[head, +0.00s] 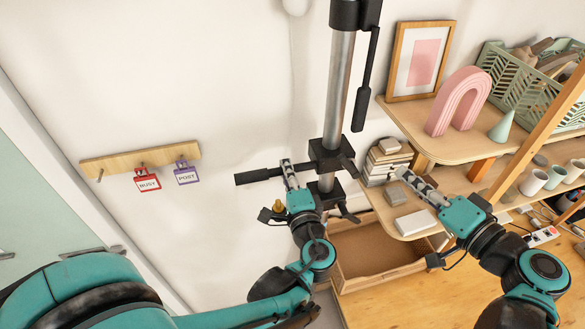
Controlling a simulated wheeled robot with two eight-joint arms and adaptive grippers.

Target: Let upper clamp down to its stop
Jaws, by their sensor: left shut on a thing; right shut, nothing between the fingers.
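A grey metal pole (340,85) stands upright near the middle of the head view. The black upper clamp (331,155) sits around it, with a dark bar (256,176) sticking out to the left. A second black clamp (325,196) is on the pole just below, with a small gap of pole between them. My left gripper (289,170) is shut on the upper clamp's bar, left of the pole; its fingers partly hide the bar. My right gripper (401,174) is shut and empty, right of the pole and in front of the shelves.
A black fitting (355,14) with a hanging handle (366,85) is at the pole's top. Shelves on the right hold a pink arch (459,102), a picture frame (421,60), books (386,162) and a green crate (515,85). A wooden peg rail (112,163) is on the left wall.

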